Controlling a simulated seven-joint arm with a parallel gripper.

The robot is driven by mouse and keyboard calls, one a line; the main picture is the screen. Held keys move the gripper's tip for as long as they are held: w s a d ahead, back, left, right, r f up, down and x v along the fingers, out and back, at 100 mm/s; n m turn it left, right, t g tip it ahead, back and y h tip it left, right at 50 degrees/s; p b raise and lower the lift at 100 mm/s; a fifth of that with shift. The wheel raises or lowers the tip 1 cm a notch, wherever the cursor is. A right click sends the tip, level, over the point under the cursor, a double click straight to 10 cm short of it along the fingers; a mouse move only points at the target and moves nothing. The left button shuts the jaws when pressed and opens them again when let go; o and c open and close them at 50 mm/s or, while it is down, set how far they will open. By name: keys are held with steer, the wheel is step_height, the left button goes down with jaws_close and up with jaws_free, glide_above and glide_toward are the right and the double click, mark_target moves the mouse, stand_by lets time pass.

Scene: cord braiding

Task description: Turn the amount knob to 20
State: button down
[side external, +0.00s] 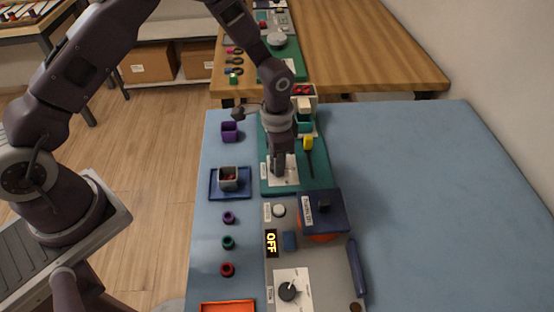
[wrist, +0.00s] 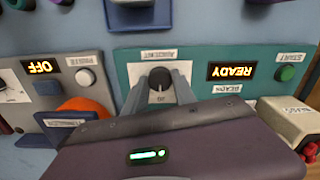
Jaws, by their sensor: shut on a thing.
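The amount knob (wrist: 160,78) is a dark round knob on a white dial card (wrist: 142,92) set in a teal panel (wrist: 124,71). An upside-down label above it appears to read "AMOUNT". My gripper (wrist: 168,88) points down at the card, its two grey fingers shut on the knob from either side. In the side external view my gripper (side external: 278,172) is over the white dial card (side external: 290,173), and the knob is hidden behind the fingers. The dial marks are too small and partly covered, so the knob's setting cannot be read.
The teal panel has a lit "READY" display (wrist: 236,72) and a green start button (wrist: 288,74). A grey panel beside it has an "OFF" display (side external: 271,243), a white button (side external: 279,210) and another dial knob (side external: 287,291). The blue table's right side (side external: 430,200) is clear.

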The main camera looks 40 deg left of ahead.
stand_by(0.4)
steer(key=c, duration=1)
jaws_free()
step_height(320, 180, up, 7)
steer(key=shift+r, duration=0.1)
steer(key=shift+r, duration=3.45)
steer(key=shift+r, duration=0.15)
